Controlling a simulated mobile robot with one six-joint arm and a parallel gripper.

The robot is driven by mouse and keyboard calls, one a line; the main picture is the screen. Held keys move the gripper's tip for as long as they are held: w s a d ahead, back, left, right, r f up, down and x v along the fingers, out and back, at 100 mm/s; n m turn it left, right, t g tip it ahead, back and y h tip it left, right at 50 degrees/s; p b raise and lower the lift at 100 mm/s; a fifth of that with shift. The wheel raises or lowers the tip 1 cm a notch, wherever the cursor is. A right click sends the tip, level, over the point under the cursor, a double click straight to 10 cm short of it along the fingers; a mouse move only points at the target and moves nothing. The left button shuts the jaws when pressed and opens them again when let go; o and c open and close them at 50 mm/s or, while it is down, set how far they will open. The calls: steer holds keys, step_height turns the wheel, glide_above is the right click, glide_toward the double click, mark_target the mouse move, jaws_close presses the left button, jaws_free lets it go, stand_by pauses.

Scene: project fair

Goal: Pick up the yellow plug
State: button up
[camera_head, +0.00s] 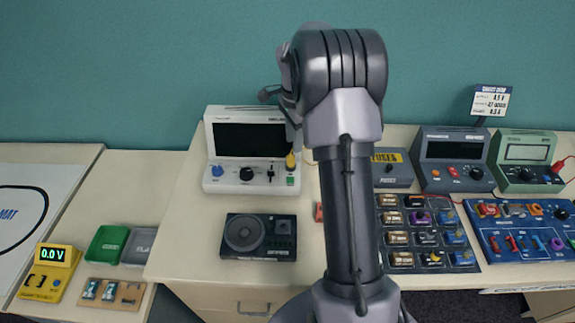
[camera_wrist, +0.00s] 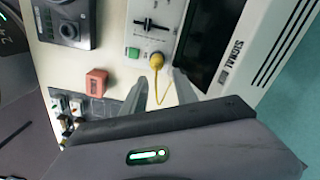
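The yellow plug (camera_wrist: 156,60) sits at the edge of the white instrument (camera_wrist: 152,28), beside a green button, with a thin yellow cable trailing from it in the wrist view. In the head view the plug (camera_head: 290,161) shows at the lower right of the white instrument's front (camera_head: 248,178). My gripper (camera_wrist: 168,72) is open, its two fingers apart with the plug just beyond their tips and the cable showing between them. Nothing is held. In the head view my arm hides most of the gripper.
A dark box with a round dial (camera_head: 258,236) lies in front of the instrument. A red block (camera_wrist: 96,82) sits nearby. A fuse box (camera_head: 392,168), a tray of small parts (camera_head: 419,268) and other meters stand to the right of my arm.

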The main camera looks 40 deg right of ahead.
mark_target(290, 155)
steer(key=f+b, duration=0.1)
steer(key=f, duration=0.2)
steer(key=a+f+b, duration=0.1)
steer(key=f, duration=0.3)
steer(key=shift+s+a+f+b, duration=0.1)
steer(key=shift+a+b, duration=0.1)
steer(key=shift+b, duration=0.2)
jaws_close()
